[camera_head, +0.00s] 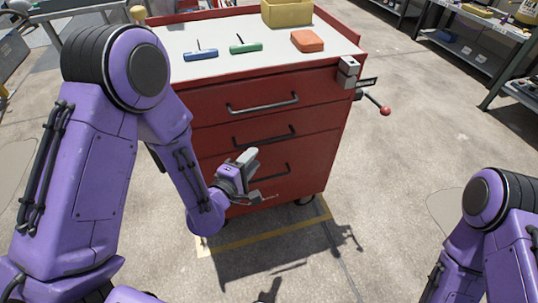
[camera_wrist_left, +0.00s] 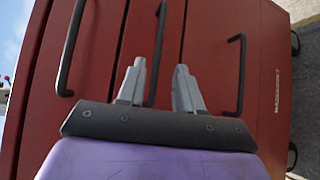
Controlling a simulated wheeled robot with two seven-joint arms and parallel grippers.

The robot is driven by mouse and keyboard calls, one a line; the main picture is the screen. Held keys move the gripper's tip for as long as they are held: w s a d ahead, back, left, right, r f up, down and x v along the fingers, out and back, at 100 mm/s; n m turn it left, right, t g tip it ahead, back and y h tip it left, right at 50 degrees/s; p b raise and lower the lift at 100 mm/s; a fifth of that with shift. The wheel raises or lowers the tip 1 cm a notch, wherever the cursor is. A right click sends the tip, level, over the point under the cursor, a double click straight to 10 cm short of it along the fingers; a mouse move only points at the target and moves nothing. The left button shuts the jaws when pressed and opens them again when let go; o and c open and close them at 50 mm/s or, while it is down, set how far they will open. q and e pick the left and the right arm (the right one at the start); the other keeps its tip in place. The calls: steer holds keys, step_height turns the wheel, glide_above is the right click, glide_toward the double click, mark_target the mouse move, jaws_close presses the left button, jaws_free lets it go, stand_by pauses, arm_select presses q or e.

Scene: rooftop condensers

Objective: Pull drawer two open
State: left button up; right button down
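The red tool cabinet (camera_head: 330,110) has its drawers shut. The second drawer's dark bar handle (camera_head: 264,138) is in the middle of the front, below the top handle (camera_head: 262,103). My left gripper (camera_head: 257,172) is open and empty in front of the cabinet, lower than the second handle in the head view. In the left wrist view, my left gripper (camera_wrist_left: 160,67) has its fingers apart, and the second handle (camera_wrist_left: 158,35) shows in line with the gap between them, beside the left finger. I see no contact.
The cabinet top (camera_head: 225,47) carries blue and green tools, an orange block (camera_head: 307,40) and a yellow bin (camera_head: 287,12). A grey bracket (camera_head: 347,72) and red-knobbed lever (camera_head: 385,110) stick out at its right. Open concrete floor lies in front and right.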

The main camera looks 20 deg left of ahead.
mark_target(268, 141)
arm_select(q)
steer(key=x, duration=1)
steer(key=shift+w+r, duration=0.1)
steer(key=shift+w, duration=0.05)
jaws_close()
